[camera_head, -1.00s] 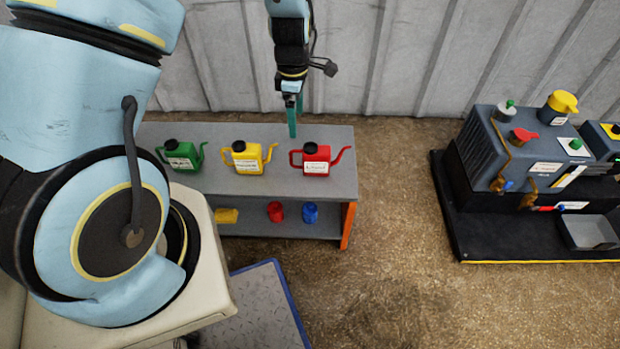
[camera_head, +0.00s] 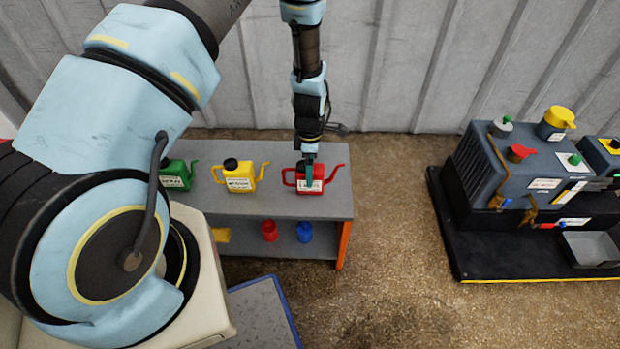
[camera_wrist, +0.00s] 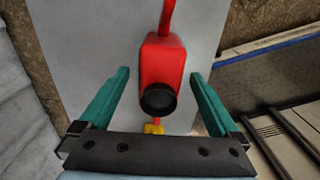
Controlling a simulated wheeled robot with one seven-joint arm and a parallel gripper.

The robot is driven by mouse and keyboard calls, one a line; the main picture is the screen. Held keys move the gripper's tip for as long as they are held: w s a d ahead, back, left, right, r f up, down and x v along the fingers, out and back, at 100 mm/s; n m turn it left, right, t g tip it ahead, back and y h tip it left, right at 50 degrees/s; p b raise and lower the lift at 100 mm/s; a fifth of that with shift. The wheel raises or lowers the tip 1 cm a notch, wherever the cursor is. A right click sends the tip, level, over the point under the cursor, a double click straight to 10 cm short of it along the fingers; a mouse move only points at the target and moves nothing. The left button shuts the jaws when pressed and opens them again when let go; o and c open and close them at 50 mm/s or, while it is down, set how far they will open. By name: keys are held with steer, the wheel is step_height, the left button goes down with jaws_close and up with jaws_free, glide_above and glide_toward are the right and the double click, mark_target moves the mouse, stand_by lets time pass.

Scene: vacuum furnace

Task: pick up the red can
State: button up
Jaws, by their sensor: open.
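The red can (camera_head: 320,181) has a white label, a black cap and a spout to the right. It stands upright at the right end of the grey shelf's top (camera_head: 262,206). In the wrist view the red can (camera_wrist: 163,65) lies between the two green fingers, its black cap nearest me. My gripper (camera_wrist: 158,98) is open, with a visible gap on each side of the can. In the head view my gripper (camera_head: 309,172) points down at the can and hides part of its body and cap.
A yellow can (camera_head: 240,179) and a green can (camera_head: 177,175) stand left of the red can. Small red (camera_head: 269,230) and blue (camera_head: 304,231) items sit on the lower shelf. The corrugated wall (camera_head: 400,70) is behind. A grey machine (camera_head: 540,180) stands far right, with bare floor between.

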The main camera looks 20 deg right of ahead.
steer(key=shift+f, duration=0.5)
jaws_close()
stand_by(0.4)
